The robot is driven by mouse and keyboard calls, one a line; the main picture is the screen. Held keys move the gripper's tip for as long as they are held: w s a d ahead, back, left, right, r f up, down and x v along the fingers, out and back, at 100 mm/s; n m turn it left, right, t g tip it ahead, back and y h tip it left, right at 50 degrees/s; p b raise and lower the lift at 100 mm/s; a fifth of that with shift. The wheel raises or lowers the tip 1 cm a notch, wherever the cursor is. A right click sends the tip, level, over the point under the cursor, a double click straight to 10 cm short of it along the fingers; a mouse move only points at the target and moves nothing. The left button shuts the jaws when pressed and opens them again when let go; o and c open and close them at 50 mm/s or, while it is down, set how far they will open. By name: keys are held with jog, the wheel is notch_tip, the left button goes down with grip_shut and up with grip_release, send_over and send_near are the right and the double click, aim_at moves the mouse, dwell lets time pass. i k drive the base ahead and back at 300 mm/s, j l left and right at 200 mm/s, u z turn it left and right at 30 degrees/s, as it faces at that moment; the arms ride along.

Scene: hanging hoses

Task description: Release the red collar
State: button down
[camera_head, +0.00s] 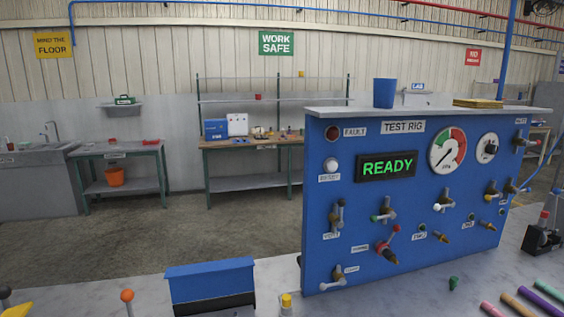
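A blue test rig panel (345,245) stands upright on a grey bench at the right, with several valves and fittings on its face. Low on the panel is a fitting with a red part and a brass tip (390,256), beside a lever with a red end (396,229). This may be the red collar; it is too small to tell its exact form. No hose is visibly attached to that fitting. Above it, a display (386,166) reads READY in green. My gripper is not in view.
Coloured rods or hoses (520,304) lie on the bench at lower right, near a small green piece (453,282). A black device (542,236) stands at the right edge. A blue box (210,280) and an orange-topped lever (127,296) are in front left.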

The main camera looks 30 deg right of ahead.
aim_at(397, 228)
jog(key=z, duration=1.9)
